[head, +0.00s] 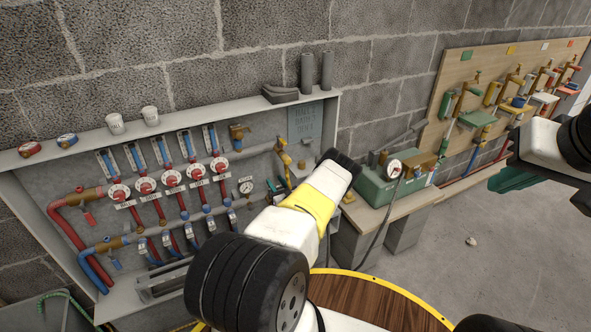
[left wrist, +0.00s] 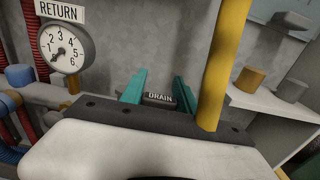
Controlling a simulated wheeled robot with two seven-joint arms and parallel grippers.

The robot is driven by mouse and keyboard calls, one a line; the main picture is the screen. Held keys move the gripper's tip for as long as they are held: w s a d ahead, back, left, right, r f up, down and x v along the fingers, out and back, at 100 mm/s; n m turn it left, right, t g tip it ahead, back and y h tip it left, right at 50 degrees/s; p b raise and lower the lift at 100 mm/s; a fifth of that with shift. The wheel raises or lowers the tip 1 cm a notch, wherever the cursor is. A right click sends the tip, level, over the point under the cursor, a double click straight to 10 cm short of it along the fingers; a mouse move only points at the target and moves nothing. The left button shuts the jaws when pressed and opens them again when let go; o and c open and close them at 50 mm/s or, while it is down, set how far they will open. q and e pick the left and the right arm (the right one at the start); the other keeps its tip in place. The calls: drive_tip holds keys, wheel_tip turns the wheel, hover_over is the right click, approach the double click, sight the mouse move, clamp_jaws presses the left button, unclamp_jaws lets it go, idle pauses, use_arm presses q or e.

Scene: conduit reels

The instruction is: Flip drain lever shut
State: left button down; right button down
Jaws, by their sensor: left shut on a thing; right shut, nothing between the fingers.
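My left gripper (left wrist: 157,84) shows as two teal fingers in the left wrist view, one on each side of a dark piece marked DRAIN (left wrist: 160,97). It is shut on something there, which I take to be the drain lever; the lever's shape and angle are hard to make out. My right gripper (head: 512,178), with teal fingers, is shut and empty at the right edge, away from the cabinet.
The RETURN gauge (left wrist: 66,48) is left of the fingers. A yellow upright bar (left wrist: 225,65) stands close on their right. A green case (head: 380,192) sits on a bench right of the cabinet. A wooden board with taps (head: 460,62) is on the wall.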

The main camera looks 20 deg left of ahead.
sight(280, 188)
use_arm(q)
drive_tip(key=c, duration=0.9)
unclamp_jaws()
drive_tip(key=v, duration=0.7)
drive_tip(key=shift+s+d, duration=0.2)
drive_tip(key=shift+d, duration=0.15)
